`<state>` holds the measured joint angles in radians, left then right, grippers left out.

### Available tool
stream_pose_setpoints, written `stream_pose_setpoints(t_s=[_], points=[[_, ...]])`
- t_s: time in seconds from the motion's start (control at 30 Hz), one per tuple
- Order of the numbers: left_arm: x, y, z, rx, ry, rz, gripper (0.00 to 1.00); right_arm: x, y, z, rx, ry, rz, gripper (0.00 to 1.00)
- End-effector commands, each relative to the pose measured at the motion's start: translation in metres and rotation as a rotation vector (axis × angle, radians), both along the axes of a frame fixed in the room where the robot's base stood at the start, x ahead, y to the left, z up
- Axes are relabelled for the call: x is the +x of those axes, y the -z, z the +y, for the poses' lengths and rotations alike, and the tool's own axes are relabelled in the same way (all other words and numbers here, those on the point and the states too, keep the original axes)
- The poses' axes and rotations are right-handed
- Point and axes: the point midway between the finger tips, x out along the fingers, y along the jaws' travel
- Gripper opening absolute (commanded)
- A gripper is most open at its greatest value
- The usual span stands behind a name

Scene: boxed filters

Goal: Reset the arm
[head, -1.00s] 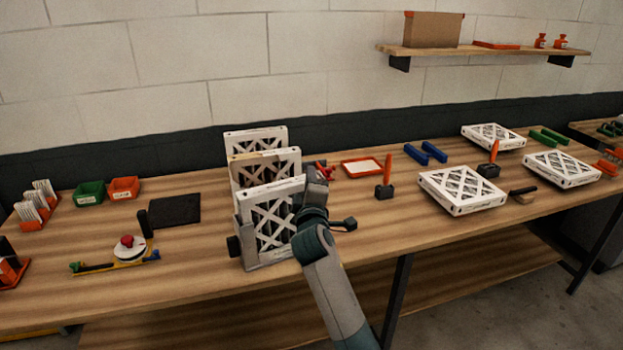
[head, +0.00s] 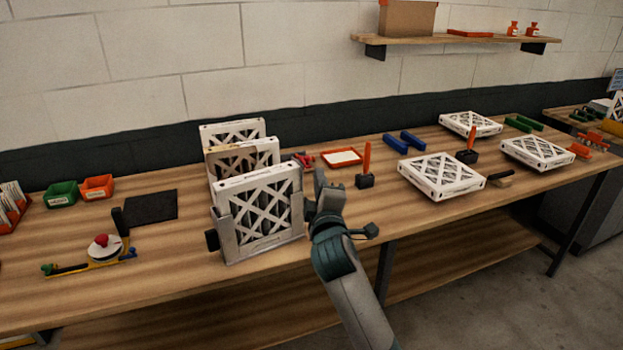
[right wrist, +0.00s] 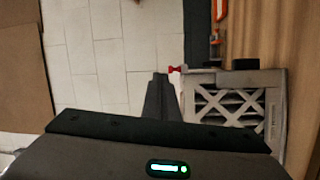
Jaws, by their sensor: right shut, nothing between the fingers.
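My right arm comes in from the bottom of the head view. Its right gripper (head: 318,176) is above the workbench, just right of the upright boxed filters, shut and empty. In the right wrist view the closed fingers (right wrist: 160,92) point away, with a gap between them and the nearest filter. The front white filter (head: 258,205) stands upright in a grey holder (head: 262,246). It also shows in the right wrist view (right wrist: 228,105). Two more upright filters (head: 232,131) stand behind it. My left gripper is not in view.
A filter (head: 441,176) lies flat to the right, near an orange-handled tool (head: 366,165). An orange tray (head: 342,158) is behind the gripper. A black mat (head: 150,207) and coloured bins (head: 97,187) lie left.

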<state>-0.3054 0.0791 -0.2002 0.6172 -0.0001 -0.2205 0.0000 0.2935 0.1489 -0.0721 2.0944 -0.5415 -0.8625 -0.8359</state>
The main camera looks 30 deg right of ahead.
Motion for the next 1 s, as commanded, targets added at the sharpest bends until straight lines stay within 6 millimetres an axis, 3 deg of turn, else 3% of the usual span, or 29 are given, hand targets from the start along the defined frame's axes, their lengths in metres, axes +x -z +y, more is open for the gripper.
stream_pose_setpoints(t_s=[0.53, 0.67, 0.77, 0.87, 1.0], points=[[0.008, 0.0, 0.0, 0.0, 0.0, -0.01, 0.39, -0.001, 0.0, 0.0, 0.0, 0.0, 0.001, 0.0], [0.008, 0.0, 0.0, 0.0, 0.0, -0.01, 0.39, -0.004, 0.01, 0.001, 0.021, -0.003, 0.016, 0.0], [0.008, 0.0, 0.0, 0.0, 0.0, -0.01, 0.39, -0.012, 0.03, 0.003, 0.07, -0.01, 0.046, 0.0], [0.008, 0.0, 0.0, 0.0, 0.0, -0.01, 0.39, -0.028, 0.064, 0.008, 0.152, -0.019, 0.1, 0.0], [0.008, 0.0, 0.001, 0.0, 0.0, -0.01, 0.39, -0.064, 0.127, 0.018, 0.318, -0.02, 0.209, 0.0]])
